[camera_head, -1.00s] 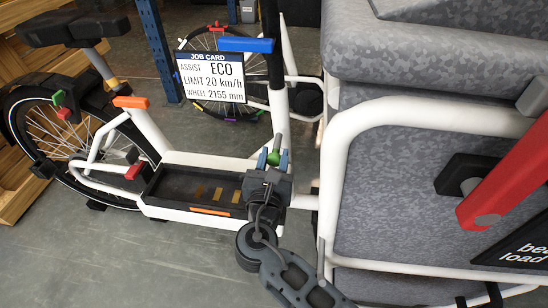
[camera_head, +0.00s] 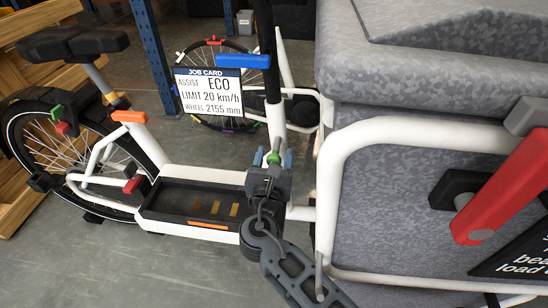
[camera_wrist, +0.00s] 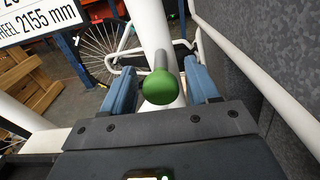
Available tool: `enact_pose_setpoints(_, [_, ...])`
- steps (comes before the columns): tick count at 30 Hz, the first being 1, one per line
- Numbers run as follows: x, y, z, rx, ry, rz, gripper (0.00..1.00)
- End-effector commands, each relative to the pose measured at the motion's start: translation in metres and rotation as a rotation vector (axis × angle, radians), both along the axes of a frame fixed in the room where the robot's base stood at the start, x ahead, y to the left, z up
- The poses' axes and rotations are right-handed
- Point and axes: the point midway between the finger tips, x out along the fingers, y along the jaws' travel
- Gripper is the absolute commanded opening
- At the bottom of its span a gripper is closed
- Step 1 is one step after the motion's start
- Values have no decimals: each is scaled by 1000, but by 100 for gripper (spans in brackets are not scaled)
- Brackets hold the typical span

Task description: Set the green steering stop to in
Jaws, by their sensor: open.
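The green steering stop is a round green knob (camera_wrist: 160,88) on a short grey stem at the white frame tube. In the wrist view it sits between my gripper's two blue fingers, with a gap visible on each side. My gripper (camera_wrist: 163,70) is open around the knob, and I see no contact. In the head view the green knob (camera_head: 273,158) shows small between the blue fingertips, low on the bike's front tube. My gripper hides part of the stop, and I cannot read its setting.
A job card (camera_head: 208,90) hangs on the bike behind my gripper. The grey-padded cargo box with white tubes (camera_head: 325,190) stands close on the right, with a red lever (camera_head: 500,190). The black footboard tray (camera_head: 185,196) lies low on the left. Open floor shows at lower left.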

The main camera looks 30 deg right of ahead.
Motion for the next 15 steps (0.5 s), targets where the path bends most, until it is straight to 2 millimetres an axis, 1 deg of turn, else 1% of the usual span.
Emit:
enact_pose_setpoints(4, [-2, 2, 0, -1, 1, 1, 60])
enact_pose_setpoints(7, [-10, 8, 1, -1, 2, 2, 60])
enact_pose_setpoints(15, [-45, 33, 1, -2, 1, 2, 60])
